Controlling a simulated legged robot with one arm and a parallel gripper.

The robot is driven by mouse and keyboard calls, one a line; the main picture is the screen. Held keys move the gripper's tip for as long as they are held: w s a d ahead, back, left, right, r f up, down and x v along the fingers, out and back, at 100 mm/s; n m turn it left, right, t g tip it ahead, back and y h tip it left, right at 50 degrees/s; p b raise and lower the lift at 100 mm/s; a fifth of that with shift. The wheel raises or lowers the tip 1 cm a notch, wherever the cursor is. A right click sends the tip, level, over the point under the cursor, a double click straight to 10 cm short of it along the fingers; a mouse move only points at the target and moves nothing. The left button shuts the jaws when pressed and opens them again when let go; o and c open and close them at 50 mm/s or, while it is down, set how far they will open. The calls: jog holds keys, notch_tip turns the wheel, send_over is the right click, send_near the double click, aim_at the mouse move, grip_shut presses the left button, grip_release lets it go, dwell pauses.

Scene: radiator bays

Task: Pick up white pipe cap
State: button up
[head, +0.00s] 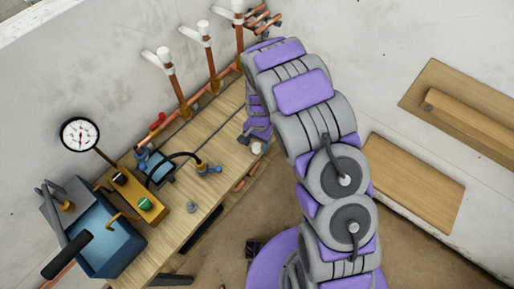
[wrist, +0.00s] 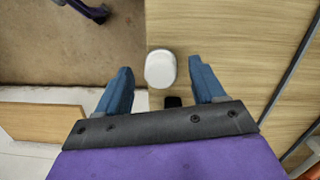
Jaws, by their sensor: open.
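The white pipe cap (wrist: 160,69) stands on the wooden bench top (wrist: 225,30), close to the bench edge. In the wrist view it lies between and just beyond the two blue fingertips of my gripper (wrist: 161,80). The fingers are wide apart and nothing is held. A gap shows on each side of the cap; I cannot tell the height between them. In the head view the cap (head: 256,148) is a small white shape at the bench's right edge, beside my gripper (head: 256,130), which is partly hidden by my purple and grey arm.
Copper pipes with white upright ends (head: 164,55) stand along the wall behind the bench. A pressure gauge (head: 80,134), a blue box (head: 100,240) and a yellow block with buttons (head: 130,195) are at the left. Wooden boards (head: 415,183) are at the right.

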jog(key=shift+s+a+f, duration=0.1)
jog(key=shift+f, duration=0.45)
jog(key=shift+a, duration=0.2)
jog(key=shift+d, duration=0.25)
jog(key=c, duration=0.7)
jog(key=shift+a, duration=0.1)
jog(key=shift+c, duration=1.2)
